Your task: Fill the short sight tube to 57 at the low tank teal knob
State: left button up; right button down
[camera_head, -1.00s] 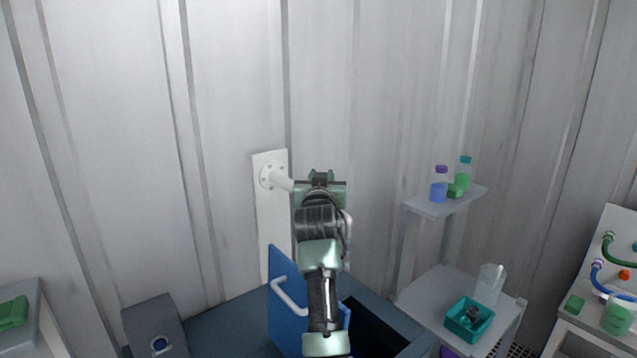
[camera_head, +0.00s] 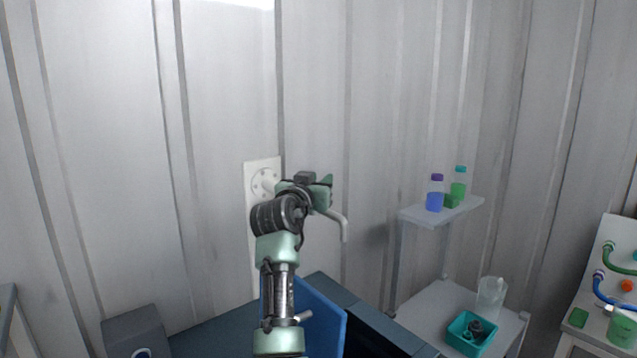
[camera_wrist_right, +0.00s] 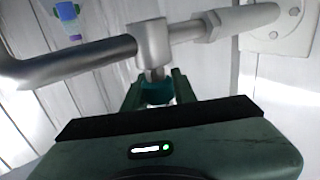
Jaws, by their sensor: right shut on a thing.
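A metal tap with a bent spout (camera_head: 338,222) comes out from a white wall plate (camera_head: 262,170). In the right wrist view its pale pipe (camera_wrist_right: 230,23) runs to the plate at upper right, and its spout (camera_wrist_right: 75,62) bends off to the left. A teal knob (camera_wrist_right: 157,92) sits under the tap body. My right gripper (camera_wrist_right: 158,95) is shut on this knob, one finger on each side. In the head view my right gripper (camera_head: 318,186) is at the tap and its fingers hide the knob. I cannot make out a sight tube or its scale. My left gripper is out of view.
A blue panel with a handle (camera_head: 322,312) stands below the tap, beside my right arm. At right a shelf (camera_head: 420,216) bears a blue bottle (camera_head: 435,195) and a green one (camera_head: 458,188). Below are a clear jug (camera_head: 490,298) and a teal bin (camera_head: 457,338). Hoses (camera_head: 606,278) are far right.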

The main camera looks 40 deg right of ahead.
jog(key=c, duration=1.1)
grip_release()
jog(key=shift+r, duration=0.1)
jog(key=b+v, duration=0.3)
jog(key=v, duration=0.4)
jog(key=shift+s+a+b, duration=0.15)
jog(key=shift+b, duration=0.2)
jog(key=shift+f, duration=0.2)
